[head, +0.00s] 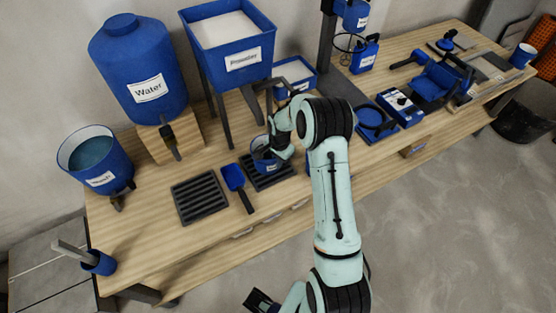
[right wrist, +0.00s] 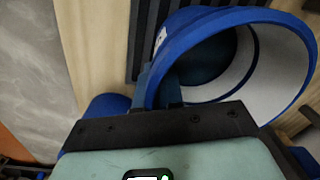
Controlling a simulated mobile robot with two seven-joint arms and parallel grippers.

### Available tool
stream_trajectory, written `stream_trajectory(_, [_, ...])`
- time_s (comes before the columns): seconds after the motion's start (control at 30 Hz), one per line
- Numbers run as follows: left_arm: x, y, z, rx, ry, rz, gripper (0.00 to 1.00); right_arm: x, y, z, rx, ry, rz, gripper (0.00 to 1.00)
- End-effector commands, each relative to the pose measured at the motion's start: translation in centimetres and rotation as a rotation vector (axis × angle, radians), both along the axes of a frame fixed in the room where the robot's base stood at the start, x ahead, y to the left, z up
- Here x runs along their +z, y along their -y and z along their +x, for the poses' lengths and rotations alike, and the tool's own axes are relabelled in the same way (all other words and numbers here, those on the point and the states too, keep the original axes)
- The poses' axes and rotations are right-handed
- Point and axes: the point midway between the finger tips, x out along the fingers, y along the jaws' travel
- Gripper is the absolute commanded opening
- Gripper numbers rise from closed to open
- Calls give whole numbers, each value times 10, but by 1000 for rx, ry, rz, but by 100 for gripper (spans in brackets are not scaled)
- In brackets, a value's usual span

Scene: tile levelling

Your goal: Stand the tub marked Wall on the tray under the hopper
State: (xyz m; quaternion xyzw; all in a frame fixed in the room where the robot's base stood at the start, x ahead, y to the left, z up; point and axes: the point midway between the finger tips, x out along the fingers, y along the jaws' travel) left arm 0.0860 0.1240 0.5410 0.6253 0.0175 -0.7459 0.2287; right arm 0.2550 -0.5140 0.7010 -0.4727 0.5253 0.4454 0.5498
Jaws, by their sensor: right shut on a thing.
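My right gripper (head: 277,150) is shut on the wall of a small blue tub (head: 262,160) with a white inside. The tub is over or on the dark slatted tray (head: 268,181) in front of the hopper (head: 243,62) marked Powder; I cannot tell whether its base touches. Its label is too small to read. In the right wrist view the tub's wide blue rim (right wrist: 190,32) shows close up, with the fingers at its near wall and dark slats behind. My left gripper (head: 260,301) is at the bottom edge; its jaws are unclear.
A second slatted tray (head: 199,197) and a blue scoop (head: 235,180) lie left of the tub. A Water tank (head: 140,70) and a blue bucket (head: 95,160) stand further left. Several blue tools and containers occupy the bench (head: 345,163) to the right.

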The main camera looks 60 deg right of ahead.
Motion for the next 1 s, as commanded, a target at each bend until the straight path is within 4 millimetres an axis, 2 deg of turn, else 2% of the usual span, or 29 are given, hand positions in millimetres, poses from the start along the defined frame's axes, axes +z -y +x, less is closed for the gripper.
stream_trajectory(0.17, [-3,0,0,0,1,0,43,-3,0,0,0,0,-1,0])
stream_trajectory(0.2, [-2,0,0,0,1,0,43,-3,0,0,0,-1,0,13])
stream_trajectory(0.27, [-2,0,0,0,1,0,43,-3,0,0,0,-1,0,32])
stream_trajectory(0.57, [-1,0,0,0,1,0,43,-2,0,0,0,-1,0,32])
stream_trajectory(0.67, [1,0,0,0,0,0,43,5,0,0,0,1,-1,32])
stream_trajectory(0.77, [2,0,0,0,1,0,43,19,1,0,0,2,-3,32])
stream_trajectory(1.0, [6,0,2,0,2,0,43,72,0,-3,0,3,-4,32])
